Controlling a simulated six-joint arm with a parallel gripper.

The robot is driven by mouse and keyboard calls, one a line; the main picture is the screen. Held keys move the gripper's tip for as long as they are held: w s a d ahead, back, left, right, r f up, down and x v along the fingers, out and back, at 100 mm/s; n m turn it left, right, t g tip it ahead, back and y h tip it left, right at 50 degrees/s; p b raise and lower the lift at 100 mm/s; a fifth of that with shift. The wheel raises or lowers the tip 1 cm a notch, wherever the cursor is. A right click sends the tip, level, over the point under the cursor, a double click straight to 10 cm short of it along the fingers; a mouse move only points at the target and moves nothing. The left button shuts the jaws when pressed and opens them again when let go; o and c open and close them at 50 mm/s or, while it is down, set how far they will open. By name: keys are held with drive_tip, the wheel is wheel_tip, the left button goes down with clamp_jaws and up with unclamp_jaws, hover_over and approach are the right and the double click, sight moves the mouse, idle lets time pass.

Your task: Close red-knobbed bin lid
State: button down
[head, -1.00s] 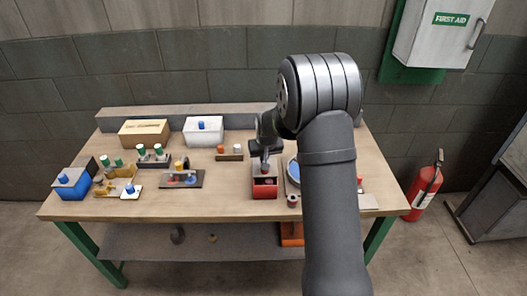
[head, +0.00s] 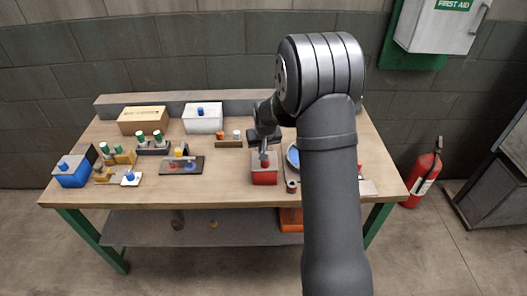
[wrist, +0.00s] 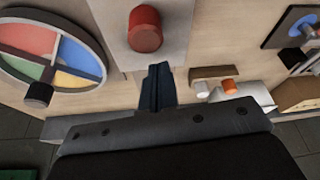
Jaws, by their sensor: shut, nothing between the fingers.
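The red bin (head: 264,178) stands near the front of the table, right of the middle. Its grey lid (head: 256,160) appears to lie flat over the top, with the red knob (head: 265,162) upright on it. In the wrist view the pale lid (wrist: 177,22) and its red knob (wrist: 145,29) show from above. My gripper (head: 264,152) is shut and empty, just above and behind the knob in the head view. Its closed fingertips (wrist: 158,70) are at the lid's edge in the wrist view, apart from the knob. The contact below the fingertips is hidden.
A colour wheel (wrist: 40,40) with a black knob lies beside the bin; my arm partly covers it in the head view. A small block with orange and white pegs (head: 229,143) and a white box with a blue knob (head: 203,123) stand behind. Bare table lies left of the bin.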

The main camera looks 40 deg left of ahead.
drive_tip(key=shift+w+a+r, duration=0.1)
drive_tip(key=shift+w+a, duration=0.45)
drive_tip(key=shift+a, duration=0.3)
drive_tip(key=v, duration=1)
drive_tip(key=shift+d+r, duration=0.1)
drive_tip(key=shift+d, duration=0.05)
drive_tip(key=x, duration=0.9)
drive_tip(key=shift+f, duration=0.3)
drive_tip(key=shift+s+d+f, duration=0.15)
drive_tip(key=shift+f, duration=0.05)
drive_tip(key=shift+s+d+f, duration=0.1)
drive_tip(key=shift+s+d, duration=0.4)
drive_tip(key=shift+d, duration=0.2)
drive_tip(key=shift+s+d, duration=0.45)
drive_tip(key=shift+d, duration=0.2)
